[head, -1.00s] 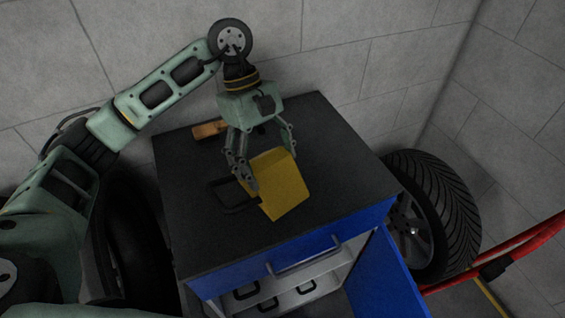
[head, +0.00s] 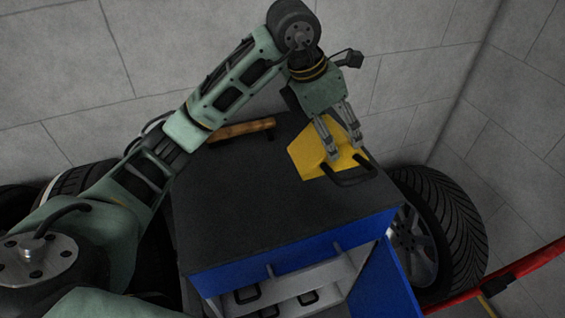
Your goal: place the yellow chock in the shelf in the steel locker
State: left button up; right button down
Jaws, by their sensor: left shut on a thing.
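The yellow chock (head: 309,152) is a wedge-like block with a black loop handle (head: 350,172). My left gripper (head: 343,152) is shut on the chock, over the right part of the black cabinet top. Whether the chock touches the top cannot be told. The steel locker (head: 300,258) is a blue cabinet with a black top, its door (head: 384,285) open at the right. Its inside shows a pale shelf (head: 310,297) with several black loop handles, partly cut off by the lower picture edge. My right gripper is not in view.
A wooden-handled tool (head: 240,130) lies at the back of the cabinet top. The front left of the top (head: 235,215) is bare. A grey block wall is behind.

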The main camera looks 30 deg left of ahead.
pick_arm(q)
jog(key=a+f+p, duration=0.1)
jog(key=a+f, duration=0.2)
jog(key=w+a+f+p, duration=0.1)
jog(key=a+f+p, duration=0.1)
jog(key=a+f, duration=0.1)
jog(key=a+f+p, duration=0.1)
jog(key=a+f, duration=0.3)
jog(key=a, duration=0.1)
jog(key=shift+w+a+f, duration=0.1)
jog(key=shift+w+a, duration=0.1)
jog(key=shift+w, duration=0.1)
jog(key=shift+f, duration=0.2)
jog(key=shift+f, duration=0.2)
jog(key=o, duration=2)
jog(key=shift+s, duration=0.1)
